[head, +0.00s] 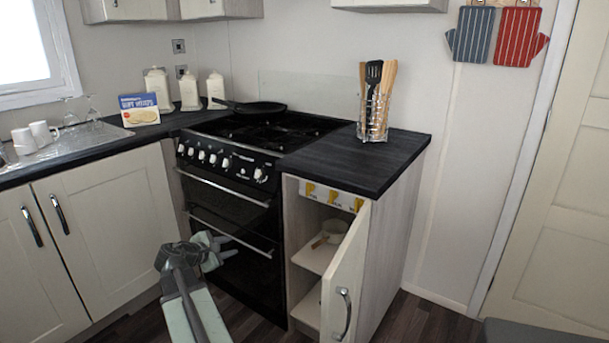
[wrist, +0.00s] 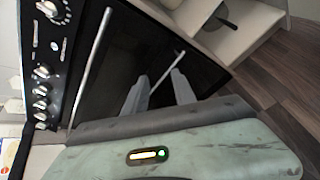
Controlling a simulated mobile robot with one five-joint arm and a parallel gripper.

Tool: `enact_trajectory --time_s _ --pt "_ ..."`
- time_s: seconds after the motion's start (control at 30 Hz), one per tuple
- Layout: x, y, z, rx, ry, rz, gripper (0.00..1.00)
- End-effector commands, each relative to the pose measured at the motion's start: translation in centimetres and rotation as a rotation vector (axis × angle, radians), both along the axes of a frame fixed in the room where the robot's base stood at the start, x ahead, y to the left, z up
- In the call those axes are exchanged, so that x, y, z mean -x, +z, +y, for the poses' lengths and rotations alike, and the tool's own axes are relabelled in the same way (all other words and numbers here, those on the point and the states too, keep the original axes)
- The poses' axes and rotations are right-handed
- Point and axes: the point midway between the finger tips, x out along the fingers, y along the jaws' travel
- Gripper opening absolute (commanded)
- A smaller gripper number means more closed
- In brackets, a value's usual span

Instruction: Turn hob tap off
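Several yellow taps sit in a row on a white panel (head: 333,196) at the top inside the open cupboard, right of the cooker. Their labels are too small to read, so I cannot tell which one is the hob tap. The taps do not show in the wrist view. My gripper (head: 213,249) is in front of the black oven (head: 238,225), left of the cupboard and lower than the taps. In the wrist view two pale fingers (wrist: 158,92) stand apart before the dark oven door, with nothing between them.
The cupboard door (head: 347,273) stands open towards me. A pan (head: 328,234) is on the cupboard's shelf. Oven handles (head: 232,235) and hob knobs (head: 215,158) stick out of the cooker front. A utensil rack (head: 374,115) stands on the worktop.

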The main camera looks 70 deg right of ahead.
Motion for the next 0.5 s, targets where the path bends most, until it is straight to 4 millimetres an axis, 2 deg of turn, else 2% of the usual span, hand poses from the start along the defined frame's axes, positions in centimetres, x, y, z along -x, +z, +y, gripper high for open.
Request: enact_trajectory --time_s 0.03,0.1,0.2,0.3,0.4,0.5 --pt "3.5 3.8 -4.9 0.084 0.007 0.145 0.32" --pt "7.8 7.7 -9.7 0.180 0.028 0.365 0.32" --pt "12.6 11.7 -14.2 0.255 0.041 0.634 0.32" --pt "15.2 13.7 -16.3 0.287 0.047 0.796 0.32" --pt "16.0 14.3 -17.0 0.295 0.050 0.857 0.32" --pt "16.0 14.3 -17.0 0.296 0.051 0.862 0.32"
